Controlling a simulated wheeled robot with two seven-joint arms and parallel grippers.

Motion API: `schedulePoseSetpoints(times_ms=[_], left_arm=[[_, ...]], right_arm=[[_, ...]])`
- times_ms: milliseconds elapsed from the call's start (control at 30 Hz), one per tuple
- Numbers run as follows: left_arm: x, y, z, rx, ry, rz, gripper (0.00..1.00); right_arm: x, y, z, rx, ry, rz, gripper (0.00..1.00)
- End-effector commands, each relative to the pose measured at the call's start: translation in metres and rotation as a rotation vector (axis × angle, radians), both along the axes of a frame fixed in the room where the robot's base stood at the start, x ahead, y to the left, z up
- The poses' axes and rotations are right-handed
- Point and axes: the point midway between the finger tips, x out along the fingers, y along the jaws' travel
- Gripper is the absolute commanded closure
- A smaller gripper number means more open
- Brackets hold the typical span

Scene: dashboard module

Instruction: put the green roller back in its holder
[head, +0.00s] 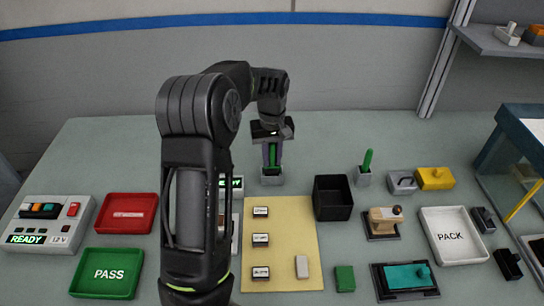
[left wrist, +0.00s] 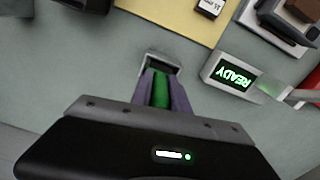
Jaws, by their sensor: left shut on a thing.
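My left gripper (head: 271,152) points down and is shut on a green roller (head: 272,154), which stands upright between its purple fingers. The left wrist view also shows the green roller (left wrist: 160,90) between the fingers of the left gripper (left wrist: 162,85). A small grey holder (head: 272,180) is directly below, and it also shows in the wrist view (left wrist: 160,60). The roller's lower end is at the holder's opening; I cannot tell how deep it sits. My right gripper is not in view.
A second green stick (head: 367,160) stands in another small grey holder (head: 364,178) to the right. A black open box (head: 333,208) is between them, nearer the front. A beige mat (head: 285,267), a READY display (left wrist: 236,75) and red tray (head: 127,226) are nearby. The table behind is clear.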

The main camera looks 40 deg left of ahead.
Motion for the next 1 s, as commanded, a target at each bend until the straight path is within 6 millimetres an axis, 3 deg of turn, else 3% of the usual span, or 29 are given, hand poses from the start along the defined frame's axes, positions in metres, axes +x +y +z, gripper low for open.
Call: schedulePoseSetpoints(times_ms=[400,1000], left_arm=[[0.000,0.000,-0.020,0.000,0.000,0.000,1.00],[0.000,0.000,-0.029,0.000,0.000,0.000,1.00]], right_arm=[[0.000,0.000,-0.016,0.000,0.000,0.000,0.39],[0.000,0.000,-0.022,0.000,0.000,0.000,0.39]])
